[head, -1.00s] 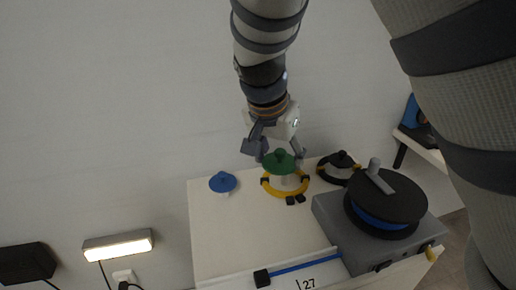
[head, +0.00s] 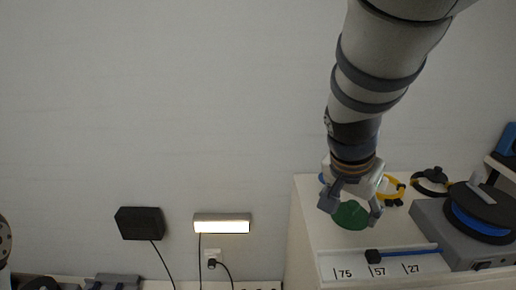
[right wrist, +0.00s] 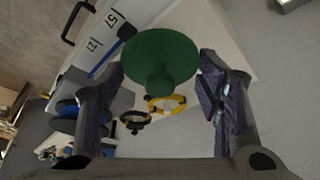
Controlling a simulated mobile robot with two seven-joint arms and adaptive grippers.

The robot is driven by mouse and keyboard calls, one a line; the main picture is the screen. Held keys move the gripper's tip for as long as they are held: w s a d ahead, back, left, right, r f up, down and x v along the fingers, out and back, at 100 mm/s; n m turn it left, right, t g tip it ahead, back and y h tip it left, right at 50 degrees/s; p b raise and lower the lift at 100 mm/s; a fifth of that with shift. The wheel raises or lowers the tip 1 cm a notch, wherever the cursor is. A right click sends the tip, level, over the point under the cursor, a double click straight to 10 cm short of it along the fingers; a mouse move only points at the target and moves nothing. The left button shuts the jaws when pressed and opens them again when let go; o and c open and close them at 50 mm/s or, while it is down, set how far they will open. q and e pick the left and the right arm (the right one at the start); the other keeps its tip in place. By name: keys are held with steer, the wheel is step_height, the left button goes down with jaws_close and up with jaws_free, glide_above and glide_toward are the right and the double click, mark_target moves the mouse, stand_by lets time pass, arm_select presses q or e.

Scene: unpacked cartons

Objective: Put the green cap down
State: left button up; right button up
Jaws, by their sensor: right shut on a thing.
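The green cap (head: 350,215) is a round disc with a knob. My right gripper (head: 349,205) is shut on it, with a finger at each side of the rim. In the right wrist view the cap (right wrist: 160,55) sits between the fingertips, its knob toward the camera. It appears held above the pale cabinet top (head: 312,212); the exact gap is unclear. The yellow ring (head: 399,194) with a white body lies behind and right of the gripper; it also shows in the right wrist view (right wrist: 167,104). My left gripper is not in view.
A black ring-shaped item (head: 430,181) and a grey box (head: 440,226) with a black-and-blue reel (head: 480,213) stand to the right. The blue cap is mostly hidden behind my gripper.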

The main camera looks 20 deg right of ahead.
steer(key=shift+a+r, duration=0.15)
steer(key=shift+a, duration=0.15)
steer(key=w+d+f+b, duration=0.1)
steer(key=w+f, duration=0.2)
steer(key=w, duration=0.1)
steer(key=w+d+f+b, duration=0.1)
steer(key=w+f, duration=0.2)
steer(key=w, duration=0.1)
steer(key=w+d+f+b, duration=0.1)
steer(key=w+f, duration=0.3)
steer(key=shift+w+d+b, duration=0.35)
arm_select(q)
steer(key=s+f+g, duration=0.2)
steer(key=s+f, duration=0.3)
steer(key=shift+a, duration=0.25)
arm_select(e)
steer(key=shift+w+f, duration=0.2)
steer(key=shift+f, duration=0.65)
steer(key=shift+w+f, duration=0.15)
steer(key=shift+f, duration=0.7)
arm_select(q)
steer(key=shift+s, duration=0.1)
arm_select(e)
steer(key=shift+f, duration=0.2)
steer(key=o, duration=0.9)
steer(key=shift+c, duration=0.2)
